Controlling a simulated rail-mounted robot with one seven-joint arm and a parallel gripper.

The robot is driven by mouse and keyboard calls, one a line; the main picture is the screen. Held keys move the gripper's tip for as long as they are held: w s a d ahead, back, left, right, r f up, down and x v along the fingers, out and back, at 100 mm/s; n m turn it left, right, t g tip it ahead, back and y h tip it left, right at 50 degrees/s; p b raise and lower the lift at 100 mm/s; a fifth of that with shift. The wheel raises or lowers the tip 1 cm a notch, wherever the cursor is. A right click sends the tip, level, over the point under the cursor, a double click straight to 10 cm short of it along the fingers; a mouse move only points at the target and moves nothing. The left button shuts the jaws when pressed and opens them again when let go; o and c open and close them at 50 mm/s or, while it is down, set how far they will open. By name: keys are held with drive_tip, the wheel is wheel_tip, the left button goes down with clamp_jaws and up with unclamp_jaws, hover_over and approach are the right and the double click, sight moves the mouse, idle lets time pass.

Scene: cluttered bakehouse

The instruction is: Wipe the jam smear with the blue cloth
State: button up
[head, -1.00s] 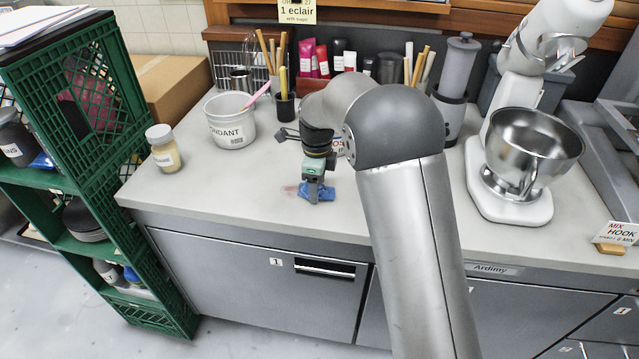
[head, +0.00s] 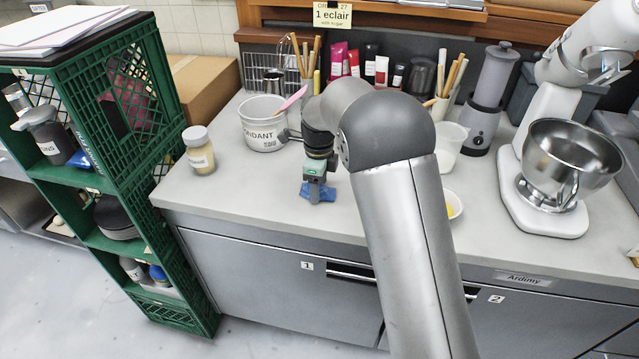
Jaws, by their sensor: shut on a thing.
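My gripper (head: 315,192) is in the head view, reaching down to the grey worktop (head: 255,200) left of my forearm. It is shut on the blue cloth (head: 325,193), which is bunched under the fingertips and looks pressed against the worktop. No jam smear shows in the present view. The worktop around the cloth looks clean; what lies under the cloth or behind my arm is hidden.
A lidded jar (head: 199,150) stands near the left end. A mixer with a steel bowl (head: 570,165) is at right. A small bowl (head: 453,205) sits beside my forearm. The front left worktop is clear.

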drive_tip(key=r, duration=0.1)
drive_tip(key=r+p, duration=0.1)
drive_tip(key=r, duration=0.1)
drive_tip(key=shift+a+p, duration=0.25)
drive_tip(key=shift+p, duration=0.1)
drive_tip(key=shift+r+p, duration=1.85)
drive_tip(key=shift+r, duration=0.65)
